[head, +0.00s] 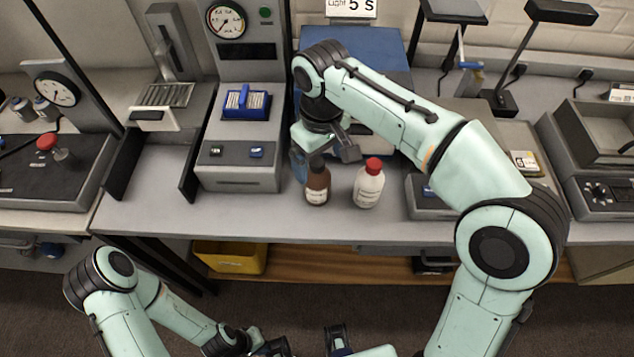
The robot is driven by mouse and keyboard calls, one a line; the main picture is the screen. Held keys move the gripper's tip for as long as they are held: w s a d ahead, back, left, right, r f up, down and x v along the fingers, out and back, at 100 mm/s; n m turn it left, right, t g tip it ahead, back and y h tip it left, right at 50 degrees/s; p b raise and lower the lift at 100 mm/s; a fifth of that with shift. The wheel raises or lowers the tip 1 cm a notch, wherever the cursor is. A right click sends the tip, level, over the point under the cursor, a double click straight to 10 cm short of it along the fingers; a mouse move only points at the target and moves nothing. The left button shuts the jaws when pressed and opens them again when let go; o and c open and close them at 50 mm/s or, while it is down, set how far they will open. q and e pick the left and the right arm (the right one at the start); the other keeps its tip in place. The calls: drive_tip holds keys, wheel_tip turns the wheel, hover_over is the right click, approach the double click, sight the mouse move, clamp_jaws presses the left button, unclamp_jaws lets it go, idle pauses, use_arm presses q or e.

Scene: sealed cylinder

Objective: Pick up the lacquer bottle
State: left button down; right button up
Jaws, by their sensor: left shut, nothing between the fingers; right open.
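A brown bottle (317,187) with a pale label stands upright on the grey bench. A white bottle (368,186) with a red cap stands upright just to its right. I cannot read either label, so I cannot tell which one is the lacquer bottle. My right gripper (326,160) is open, pointing down at the brown bottle's top, which it partly hides. I cannot tell whether the fingers touch it. My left gripper (272,347) is shut and empty, low at the bottom edge, in front of the bench and away from both bottles.
A grey machine (240,155) with a blue rack (246,103) stands left of the bottles. A blue case (374,55) is behind my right arm. A grey device (428,199) lies to the right. A yellow bin (231,257) sits on the lower shelf. Bench in front of the bottles is clear.

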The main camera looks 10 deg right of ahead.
sight(317, 171)
drive_tip(key=f, duration=0.5)
drive_tip(key=shift+w+a+f+b, duration=0.1)
drive_tip(key=shift+w+a+b, duration=0.2)
drive_tip(key=shift+b, duration=0.1)
use_arm(q)
drive_tip(key=shift+s+f, duration=0.15)
drive_tip(key=shift+f, duration=0.3)
use_arm(e)
drive_tip(key=shift+c, duration=0.2)
drive_tip(key=c, duration=1.2)
drive_tip(key=shift+c, duration=0.2)
